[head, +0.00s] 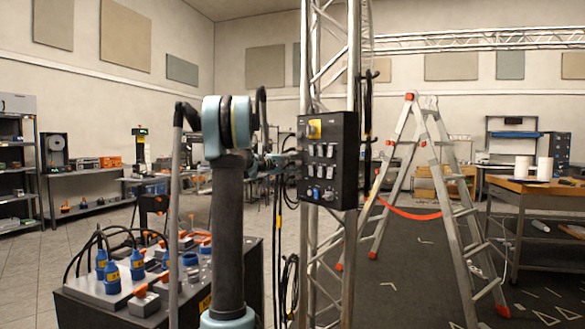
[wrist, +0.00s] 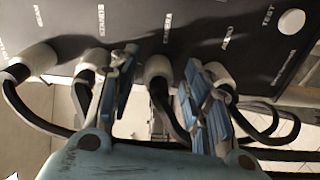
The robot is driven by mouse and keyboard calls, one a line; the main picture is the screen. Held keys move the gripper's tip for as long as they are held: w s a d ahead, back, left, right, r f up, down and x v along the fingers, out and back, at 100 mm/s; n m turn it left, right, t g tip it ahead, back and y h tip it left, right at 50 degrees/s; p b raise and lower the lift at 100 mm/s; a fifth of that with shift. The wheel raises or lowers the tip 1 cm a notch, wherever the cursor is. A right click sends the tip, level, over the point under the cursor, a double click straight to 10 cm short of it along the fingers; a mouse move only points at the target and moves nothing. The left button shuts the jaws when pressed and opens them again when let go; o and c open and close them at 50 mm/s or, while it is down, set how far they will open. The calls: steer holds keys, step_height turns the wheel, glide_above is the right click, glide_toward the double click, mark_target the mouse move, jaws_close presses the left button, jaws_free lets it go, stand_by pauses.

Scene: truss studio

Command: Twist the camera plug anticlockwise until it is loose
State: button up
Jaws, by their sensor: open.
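The dark panel (wrist: 195,18) fills the top of the wrist view, with a row of pale round plugs on black cables. The plug in the middle (wrist: 157,68) has a label above it that seems to read CAMERA. My gripper (wrist: 160,63) is open, with one blue finger on each side of this plug. A gap shows on both sides, and I cannot tell whether either finger touches it. In the head view, a black control box (head: 312,187) hangs on the truss and my gripper (head: 286,160) is at its left side, partly hidden; the plug cannot be made out there.
Neighbouring plugs (wrist: 92,63) and (wrist: 217,74) sit close outside the fingers, their cables looping below. A white round knob (wrist: 291,22) is at the right. A case with blue connectors (head: 110,275) stands front left, and a stepladder (head: 440,185) stands right of the truss (head: 325,75).

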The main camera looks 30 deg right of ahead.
steer(key=s+a, duration=0.1)
steer(key=a, duration=1.1)
steer(key=shift+s, duration=0.15)
steer(key=s+a+f+y, duration=1.7)
steer(key=s+a+f, duration=2.2)
steer(key=s+a, duration=0.1)
steer(key=shift+s+a+f, duration=0.2)
steer(key=shift+s+a, duration=0.1)
steer(key=shift+a, duration=0.05)
